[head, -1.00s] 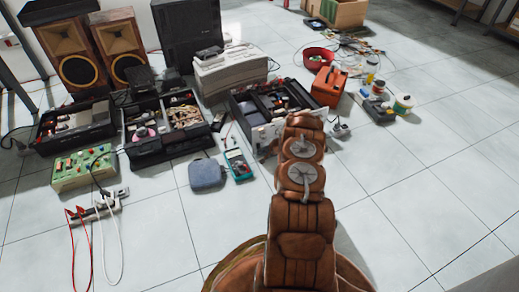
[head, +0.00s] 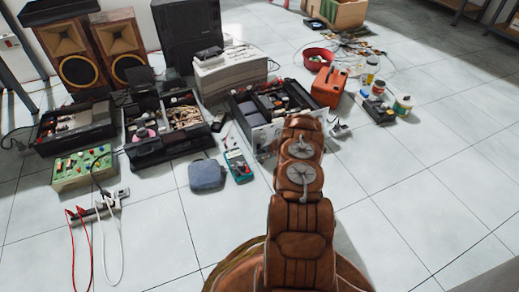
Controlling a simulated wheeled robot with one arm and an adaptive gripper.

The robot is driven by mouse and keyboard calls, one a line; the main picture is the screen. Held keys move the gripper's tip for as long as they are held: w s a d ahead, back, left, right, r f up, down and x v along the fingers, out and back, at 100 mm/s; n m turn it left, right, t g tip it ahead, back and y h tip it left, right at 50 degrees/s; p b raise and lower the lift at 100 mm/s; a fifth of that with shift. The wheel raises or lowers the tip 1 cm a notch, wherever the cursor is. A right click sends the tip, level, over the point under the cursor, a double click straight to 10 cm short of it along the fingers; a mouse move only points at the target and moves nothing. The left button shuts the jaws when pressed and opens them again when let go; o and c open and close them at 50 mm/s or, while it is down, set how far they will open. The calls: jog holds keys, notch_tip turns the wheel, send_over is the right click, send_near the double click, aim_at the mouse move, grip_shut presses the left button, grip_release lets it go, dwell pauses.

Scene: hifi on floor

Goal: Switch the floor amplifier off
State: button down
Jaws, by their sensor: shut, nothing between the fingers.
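No unit can be clearly read as the floor amplifier, and no power switch can be made out. Candidates are a large black cabinet (head: 188,38) at the back, a pale boxy unit (head: 230,76) in front of it, and a green box with coloured knobs (head: 84,168) at the left. My brown arm rises from the bottom middle and points away toward the open case at centre. My gripper is hidden beyond the arm's far end, so its fingers do not show.
Two wooden speakers (head: 124,45) stand at the back left. A blue-grey pouch (head: 207,175), a meter (head: 238,165) and a power strip (head: 98,207) with cables lie in front. An orange box (head: 328,87) stands right of centre. The right foreground floor is clear.

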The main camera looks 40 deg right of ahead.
jog(key=shift+s+a+r+p, duration=0.2)
jog(key=shift+s+p, duration=0.3)
jog(key=shift+p, duration=0.35)
jog(key=shift+f, duration=0.1)
jog(key=shift+s, duration=0.1)
jog(key=s+p, duration=0.1)
jog(key=p, duration=0.2)
jog(key=shift+s+a+r, duration=0.35)
jog(key=shift+r, duration=0.05)
jog(key=s+p, duration=0.2)
jog(key=p, duration=0.1)
jog(key=shift+s+a, duration=0.3)
jog(key=shift+a, duration=0.1)
jog(key=shift+s, duration=0.15)
jog(key=shift+a+f, duration=0.1)
